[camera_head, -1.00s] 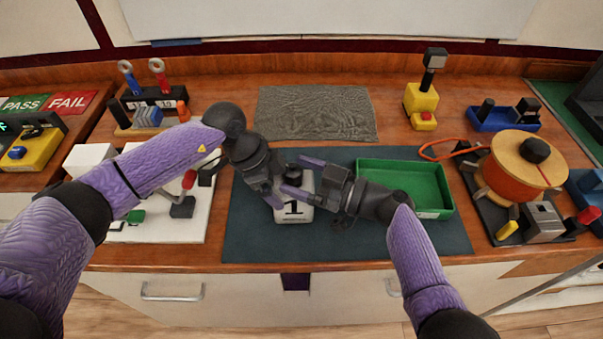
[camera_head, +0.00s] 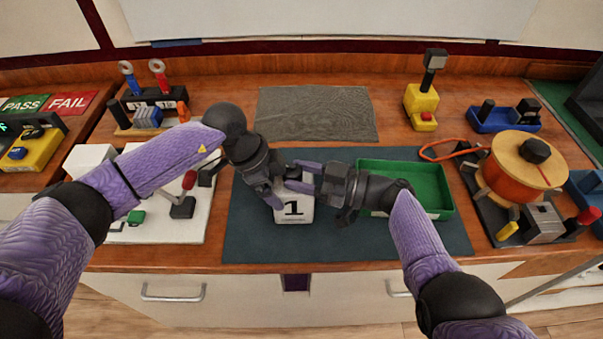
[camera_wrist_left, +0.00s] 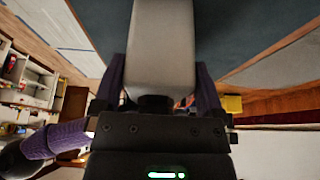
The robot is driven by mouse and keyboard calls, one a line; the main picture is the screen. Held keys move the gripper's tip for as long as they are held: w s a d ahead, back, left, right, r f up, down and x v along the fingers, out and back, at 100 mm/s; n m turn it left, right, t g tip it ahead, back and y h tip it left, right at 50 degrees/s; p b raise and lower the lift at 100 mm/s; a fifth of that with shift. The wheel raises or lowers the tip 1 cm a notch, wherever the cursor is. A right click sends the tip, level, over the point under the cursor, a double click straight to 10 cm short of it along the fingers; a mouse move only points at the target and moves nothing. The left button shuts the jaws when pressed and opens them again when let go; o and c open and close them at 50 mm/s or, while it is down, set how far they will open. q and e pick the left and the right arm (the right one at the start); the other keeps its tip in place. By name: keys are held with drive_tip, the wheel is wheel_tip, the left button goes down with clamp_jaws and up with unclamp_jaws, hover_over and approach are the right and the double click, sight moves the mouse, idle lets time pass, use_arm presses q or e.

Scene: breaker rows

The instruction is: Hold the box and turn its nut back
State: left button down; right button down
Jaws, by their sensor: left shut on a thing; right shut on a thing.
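The box (camera_head: 294,211) is white with a black "1" on its front and stands upright on the dark green mat (camera_head: 255,239). My left gripper (camera_head: 279,193) is shut on the box from its left side. In the left wrist view the box (camera_wrist_left: 163,45) sits between the two fingers of that gripper (camera_wrist_left: 160,92). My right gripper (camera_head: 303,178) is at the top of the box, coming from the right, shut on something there. The nut is hidden by the fingers, so its shape and position cannot be made out.
A green tray (camera_head: 447,202) lies just right of my right gripper. A white board with a red-knobbed lever (camera_head: 188,181) is at the left. An orange spool (camera_head: 512,180) stands at the right. A grey textured mat (camera_head: 315,113) lies behind. The mat's front is clear.

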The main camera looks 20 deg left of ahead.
drive_tip(key=shift+c, duration=0.9)
unclamp_jaws()
drive_tip(key=d, duration=1.2)
drive_tip(key=shift+s, duration=0.15)
